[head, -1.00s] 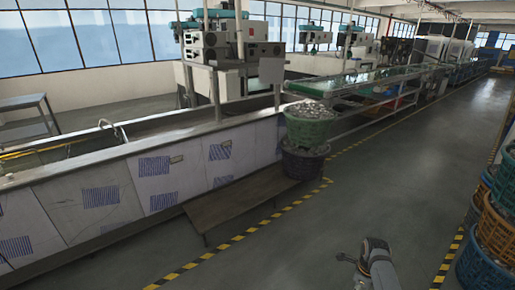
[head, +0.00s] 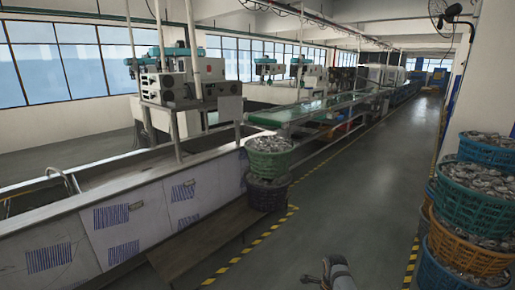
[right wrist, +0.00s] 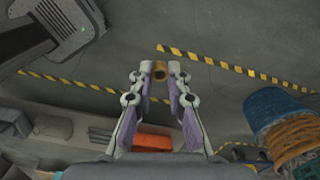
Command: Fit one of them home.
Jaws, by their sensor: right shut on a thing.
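A small brass-coloured ring or short tube (right wrist: 160,71) sits between the fingertips of my right gripper (right wrist: 159,76) in the right wrist view. The gripper is shut on it and holds it above the grey floor. In the head view part of my right arm (head: 338,274) shows at the bottom edge; the held piece cannot be made out there. My left gripper is in neither view. No place that fits the held piece can be made out.
A long panelled tank (head: 128,222) runs along the left, with a low bench (head: 195,245) before it. Stacked baskets (head: 269,160) stand at its end. More full baskets (head: 472,205) are stacked at right. The floor aisle (head: 350,190) between yellow-black lines is clear.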

